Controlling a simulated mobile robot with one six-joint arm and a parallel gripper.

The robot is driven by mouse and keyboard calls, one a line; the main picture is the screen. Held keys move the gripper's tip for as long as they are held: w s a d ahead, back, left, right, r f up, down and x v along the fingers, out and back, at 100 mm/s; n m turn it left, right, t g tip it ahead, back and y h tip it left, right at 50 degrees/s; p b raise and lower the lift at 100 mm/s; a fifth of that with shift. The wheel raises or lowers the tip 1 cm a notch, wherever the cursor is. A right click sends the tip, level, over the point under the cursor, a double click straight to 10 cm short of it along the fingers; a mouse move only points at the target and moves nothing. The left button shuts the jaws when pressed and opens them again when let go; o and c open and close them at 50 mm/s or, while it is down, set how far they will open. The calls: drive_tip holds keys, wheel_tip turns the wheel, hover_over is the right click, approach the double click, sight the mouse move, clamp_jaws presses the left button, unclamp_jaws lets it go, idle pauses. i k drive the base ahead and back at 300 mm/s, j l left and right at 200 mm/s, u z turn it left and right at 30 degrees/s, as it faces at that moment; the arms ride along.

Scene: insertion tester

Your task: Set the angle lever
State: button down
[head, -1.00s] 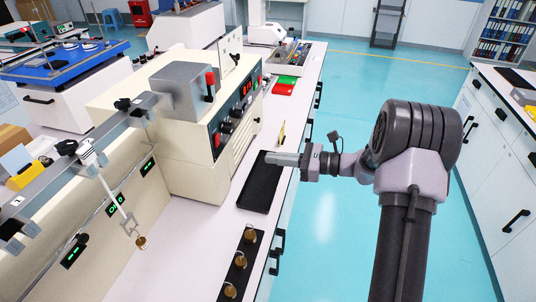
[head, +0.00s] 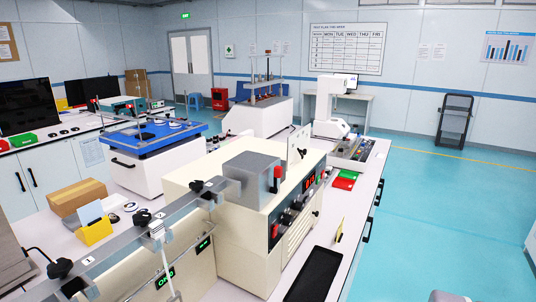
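The cream insertion tester (head: 235,222) stands on the bench in the middle of the head view. A red-handled lever (head: 277,176) stands upright on the side of its grey box (head: 250,172). A small pale upright plate (head: 298,146) with a dark knob rises behind the box. The front panel has a red display (head: 310,181), dark knobs and another red-tipped control (head: 275,231). No label shows which of these is the angle lever.
A long grey rail (head: 120,239) with black clamp knobs runs along the tester's left. A black tray (head: 314,275) lies before the front panel. Red and green pads (head: 345,180) lie farther back. Open floor (head: 430,220) lies to the right.

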sight(304, 152)
drive_tip(key=i+l+u, duration=0.1)
drive_tip(key=i+l, duration=0.8)
drive_tip(key=i, duration=0.15)
